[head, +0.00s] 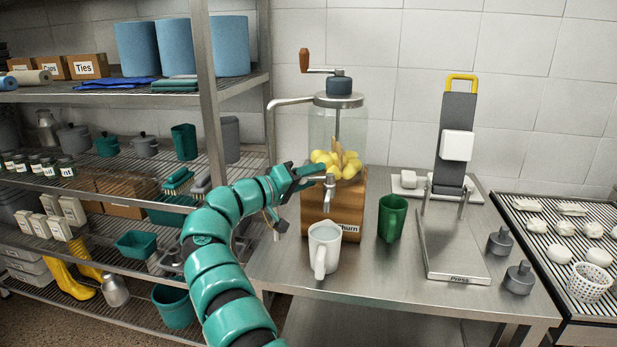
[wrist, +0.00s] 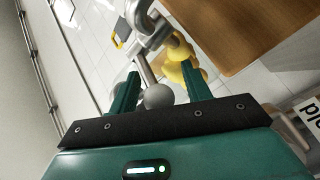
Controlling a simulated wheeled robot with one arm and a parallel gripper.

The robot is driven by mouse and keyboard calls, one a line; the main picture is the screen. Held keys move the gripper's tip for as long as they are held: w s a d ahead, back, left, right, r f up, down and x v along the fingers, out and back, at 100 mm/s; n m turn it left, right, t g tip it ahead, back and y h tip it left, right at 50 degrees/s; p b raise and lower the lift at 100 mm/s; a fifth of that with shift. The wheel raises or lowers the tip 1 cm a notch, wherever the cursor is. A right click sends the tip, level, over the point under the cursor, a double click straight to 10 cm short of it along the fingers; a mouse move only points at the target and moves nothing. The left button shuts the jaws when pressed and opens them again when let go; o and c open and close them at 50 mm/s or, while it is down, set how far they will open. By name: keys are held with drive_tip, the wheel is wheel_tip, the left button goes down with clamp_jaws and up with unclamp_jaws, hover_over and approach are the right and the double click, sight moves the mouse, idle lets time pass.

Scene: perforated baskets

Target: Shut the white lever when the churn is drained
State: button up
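The churn is a clear jar (head: 338,130) with yellow lumps (head: 340,162) low inside, on a wooden base (head: 350,205). I cannot make out liquid in the jar. A metal tap (head: 329,187) is on its front; it also shows in the wrist view (wrist: 140,18). A white mug (head: 325,250) stands below the tap.
A green mug (head: 391,218) stands right of the white one. A press (head: 455,240) with a yellow handle and two grey weights (head: 518,278) are farther right. Bare counter (head: 280,268) lies left of the white mug.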

drive_tip(key=shift+a, duration=0.1)
drive_tip(key=v, duration=1.7)
drive_tip(key=shift+b, duration=0.35)
drive_tip(key=shift+s+a, duration=0.15)
